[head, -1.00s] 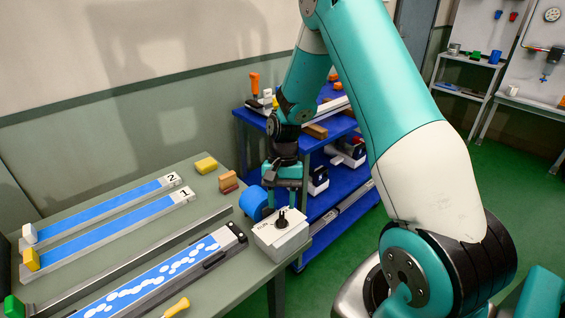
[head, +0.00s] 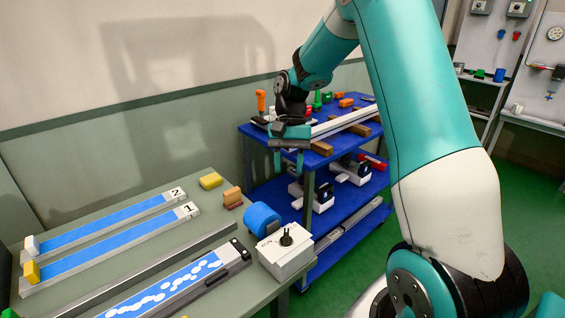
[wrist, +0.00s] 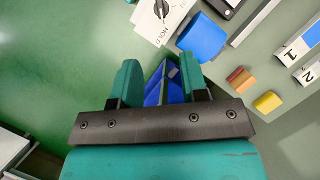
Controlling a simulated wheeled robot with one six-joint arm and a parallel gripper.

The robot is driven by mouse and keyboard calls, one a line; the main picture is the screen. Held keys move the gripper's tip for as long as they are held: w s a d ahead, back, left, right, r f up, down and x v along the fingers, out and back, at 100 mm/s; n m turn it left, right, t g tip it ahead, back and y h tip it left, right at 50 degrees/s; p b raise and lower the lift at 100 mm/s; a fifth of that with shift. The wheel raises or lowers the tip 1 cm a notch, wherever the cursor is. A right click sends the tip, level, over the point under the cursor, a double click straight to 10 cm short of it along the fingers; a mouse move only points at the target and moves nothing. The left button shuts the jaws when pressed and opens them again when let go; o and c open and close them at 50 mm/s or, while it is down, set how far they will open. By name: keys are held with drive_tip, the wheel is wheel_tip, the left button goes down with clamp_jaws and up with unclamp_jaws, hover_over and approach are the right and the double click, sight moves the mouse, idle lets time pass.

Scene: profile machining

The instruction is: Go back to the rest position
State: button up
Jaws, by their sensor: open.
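My gripper (head: 290,162) is in the air in front of the blue cart, with its two teal fingers pointing down. In the wrist view my gripper (wrist: 160,76) shows its fingers apart with nothing between them. Part of the blue cart (wrist: 153,92) shows beyond the gap. The arm is bent, its upper part reaching over from the right. No rest position is marked in view.
The green table (head: 133,223) carries a blue cylinder (head: 262,219), a white box with a black knob (head: 285,255), profiles on blue strips and small blocks. The blue cart (head: 262,180) holds tools and long profiles. Green floor (head: 355,258) is free at right.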

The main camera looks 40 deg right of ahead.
drive_tip(key=s+a+r+n+t, duration=0.1)
drive_tip(key=s+a+r+n, duration=0.2)
drive_tip(key=a, duration=0.3)
drive_tip(key=s+a+r+n+t, duration=0.1)
drive_tip(key=s+a+r+n, duration=0.2)
drive_tip(key=a, duration=0.4)
drive_tip(key=s+a+r+n, duration=0.1)
drive_tip(key=s+a+n, duration=0.4)
drive_tip(key=s, duration=0.2)
drive_tip(key=s+a+r+n+t+y, duration=0.1)
drive_tip(key=s+a+r+n, duration=0.1)
drive_tip(key=s+a+n, duration=0.3)
drive_tip(key=s+a, duration=0.1)
drive_tip(key=s, duration=0.2)
drive_tip(key=shift+s+a, duration=0.2)
drive_tip(key=shift+s, duration=0.1)
